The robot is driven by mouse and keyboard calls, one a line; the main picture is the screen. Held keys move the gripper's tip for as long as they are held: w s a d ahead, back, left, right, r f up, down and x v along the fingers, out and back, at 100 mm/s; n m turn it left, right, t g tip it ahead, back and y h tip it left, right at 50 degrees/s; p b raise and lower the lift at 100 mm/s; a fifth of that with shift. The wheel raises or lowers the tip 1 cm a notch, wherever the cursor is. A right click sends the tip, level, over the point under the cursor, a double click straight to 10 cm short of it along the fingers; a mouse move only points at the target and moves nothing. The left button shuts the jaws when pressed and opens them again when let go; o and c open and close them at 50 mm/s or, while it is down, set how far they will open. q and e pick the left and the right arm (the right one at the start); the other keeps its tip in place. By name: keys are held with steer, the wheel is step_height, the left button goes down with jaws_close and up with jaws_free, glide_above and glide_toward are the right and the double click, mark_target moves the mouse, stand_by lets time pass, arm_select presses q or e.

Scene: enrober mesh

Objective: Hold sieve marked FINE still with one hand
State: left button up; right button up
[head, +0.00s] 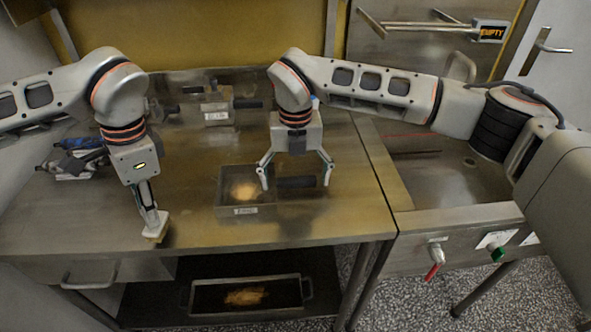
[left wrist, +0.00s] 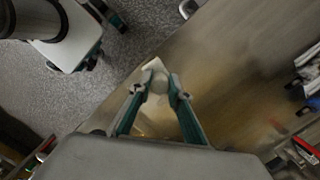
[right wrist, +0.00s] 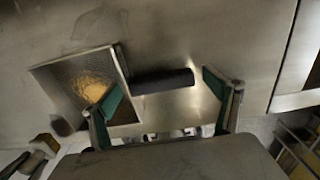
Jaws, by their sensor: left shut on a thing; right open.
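A square mesh sieve (head: 228,207) with a small pile of yellow-tan powder and a white label sits on the metal table; the label is too small to read surely. Its black handle (head: 298,182) points right. The sieve (right wrist: 52,88) and handle (right wrist: 163,81) also show in the right wrist view. My right gripper (head: 296,184) is open, its fingers apart on either side of the handle, one near the sieve's wall. My left gripper (head: 152,215) is shut on a pale block-like thing (head: 155,236) by the table's front edge; it also shows in the left wrist view (left wrist: 157,80).
Another labelled holder (head: 216,116) with a black handle stands at the back of the table (head: 330,222). Blue and grey items (head: 78,150) lie at the left. A tray (head: 215,303) with powder sits on the shelf below. A sink (head: 470,160) is at the right.

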steer(key=c, duration=1.3)
